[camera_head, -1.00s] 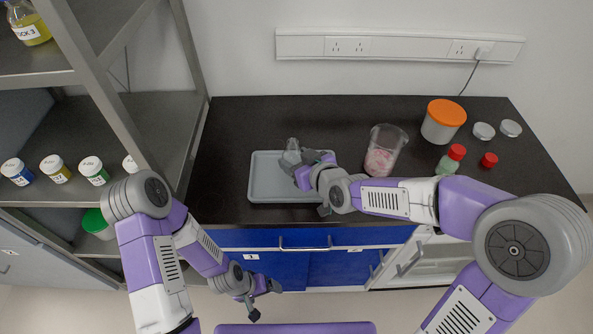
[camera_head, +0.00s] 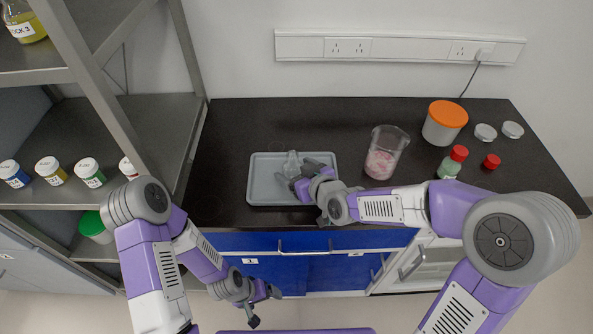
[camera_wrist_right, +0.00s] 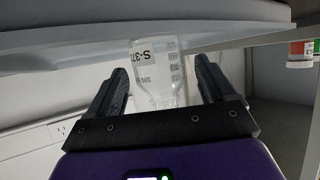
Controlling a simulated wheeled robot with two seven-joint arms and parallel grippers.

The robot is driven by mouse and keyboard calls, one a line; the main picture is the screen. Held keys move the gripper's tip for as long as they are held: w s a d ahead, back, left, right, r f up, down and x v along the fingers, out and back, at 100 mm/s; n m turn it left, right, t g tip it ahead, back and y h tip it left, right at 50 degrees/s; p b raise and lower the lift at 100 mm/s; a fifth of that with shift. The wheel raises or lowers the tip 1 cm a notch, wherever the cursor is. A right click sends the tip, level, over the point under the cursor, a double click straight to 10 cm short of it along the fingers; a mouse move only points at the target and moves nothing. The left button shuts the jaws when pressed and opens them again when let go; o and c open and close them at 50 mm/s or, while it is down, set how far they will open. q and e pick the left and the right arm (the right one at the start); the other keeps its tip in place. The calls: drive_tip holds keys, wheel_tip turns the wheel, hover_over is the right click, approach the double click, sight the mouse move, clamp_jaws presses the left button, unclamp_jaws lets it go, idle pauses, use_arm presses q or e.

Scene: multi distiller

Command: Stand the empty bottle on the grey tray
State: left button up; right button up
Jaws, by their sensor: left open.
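The empty bottle (camera_head: 291,163), clear glass, is upright on the grey tray (camera_head: 262,190) as far as I can tell, left of my right gripper. In the right wrist view the bottle (camera_wrist_right: 157,72) shows a label reading "S-37" and its base meets the tray's grey surface (camera_wrist_right: 80,52). My right gripper (camera_head: 299,172) is open around the bottle, with a gap on each side in the wrist view (camera_wrist_right: 160,82). My left gripper (camera_head: 264,305) is open and empty, low in front of the blue drawers.
A beaker with pinkish contents (camera_head: 383,153) stands right of the tray. Further right are an orange-lidded tub (camera_head: 444,122), a red-capped bottle (camera_head: 452,162), a red cap (camera_head: 491,161) and two pale lids (camera_head: 498,131). A shelf (camera_head: 150,135) with labelled jars is at left.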

drive_tip(key=shift+r, duration=0.2)
drive_tip(key=shift+s+d+r+p, duration=0.2)
drive_tip(key=shift+p, duration=0.1)
drive_tip(key=v, duration=1.1)
drive_tip(key=shift+s, duration=0.2)
drive_tip(key=shift+f, duration=0.1)
